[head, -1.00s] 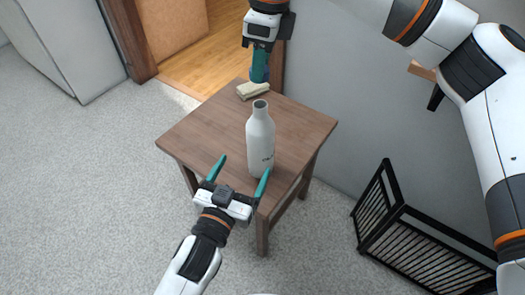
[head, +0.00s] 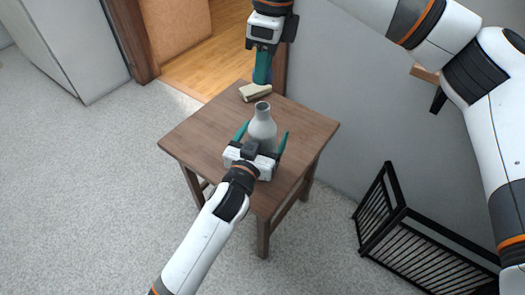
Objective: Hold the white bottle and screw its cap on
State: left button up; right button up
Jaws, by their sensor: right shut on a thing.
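The white bottle (head: 263,127) stands upright on the small wooden table, its neck open with no cap on it. My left gripper (head: 262,138) reaches in from the front, open, with one teal finger on each side of the bottle. Its palm hides the lower part of the bottle. My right gripper (head: 263,80) points down above the table's back corner, behind and above the bottle. It is shut on the cap, of which only a dark blue sliver shows beside the teal fingers.
The brown table (head: 205,130) has free room to the left and right of the bottle. A small beige block (head: 255,93) lies near its back corner. A black slatted rack (head: 415,235) stands on the floor at right, by the grey wall.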

pick_arm(q)
jog(key=c, duration=1.5)
pick_arm(e)
send_over(263, 106)
jog(key=shift+d+f, duration=0.1)
jog(key=shift+f, duration=2.4)
jog(key=shift+f, duration=0.9)
jog(key=shift+f, duration=0.5)
